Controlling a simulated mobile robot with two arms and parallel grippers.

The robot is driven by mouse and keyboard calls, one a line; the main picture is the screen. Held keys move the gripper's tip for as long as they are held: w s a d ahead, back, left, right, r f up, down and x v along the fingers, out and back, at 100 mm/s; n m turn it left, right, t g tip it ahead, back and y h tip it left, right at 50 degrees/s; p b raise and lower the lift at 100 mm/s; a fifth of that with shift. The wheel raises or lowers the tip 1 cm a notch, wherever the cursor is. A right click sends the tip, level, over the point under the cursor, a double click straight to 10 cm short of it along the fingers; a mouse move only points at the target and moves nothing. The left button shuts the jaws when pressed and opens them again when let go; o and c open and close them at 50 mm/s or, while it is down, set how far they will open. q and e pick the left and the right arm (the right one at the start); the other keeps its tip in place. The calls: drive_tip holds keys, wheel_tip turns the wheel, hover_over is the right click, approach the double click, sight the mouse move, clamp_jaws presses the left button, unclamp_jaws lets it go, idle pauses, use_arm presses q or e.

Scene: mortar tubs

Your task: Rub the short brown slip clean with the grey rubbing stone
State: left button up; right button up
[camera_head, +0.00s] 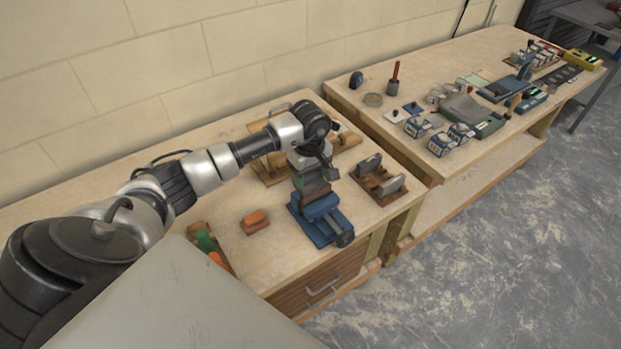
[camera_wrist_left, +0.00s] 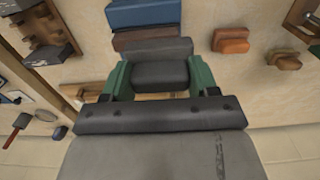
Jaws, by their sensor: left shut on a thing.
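My left gripper (camera_wrist_left: 160,82) has green fingers closed on a dark grey block, the grey rubbing stone (camera_wrist_left: 160,74). In the head view the left gripper (camera_head: 311,183) is over the blue vise (camera_head: 325,220) near the bench front. The brown slip (camera_wrist_left: 142,36) shows as a brown strip beside the blue vise (camera_wrist_left: 143,14) in the left wrist view, just beyond the stone. The stone covers part of it, and I cannot tell whether the two touch. My right gripper is in neither view.
An orange-brown block (camera_head: 255,221) lies left of the vise. A wooden rack (camera_head: 379,181) with grey pieces stands to its right. A tray with a green item (camera_head: 205,240) is at the bench's front left. A second bench (camera_head: 440,75) holds tubs and tools.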

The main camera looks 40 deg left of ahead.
use_arm(q)
drive_tip(key=shift+w+r+p, duration=0.1)
drive_tip(key=shift+r+p, duration=0.25)
drive_tip(key=shift+r, duration=0.6)
drive_tip(key=shift+a+r+p, duration=0.1)
drive_tip(key=shift+r+p, duration=0.25)
drive_tip(key=shift+r, duration=0.5)
drive_tip(key=shift+r+p, duration=0.3)
drive_tip(key=shift+r, duration=0.35)
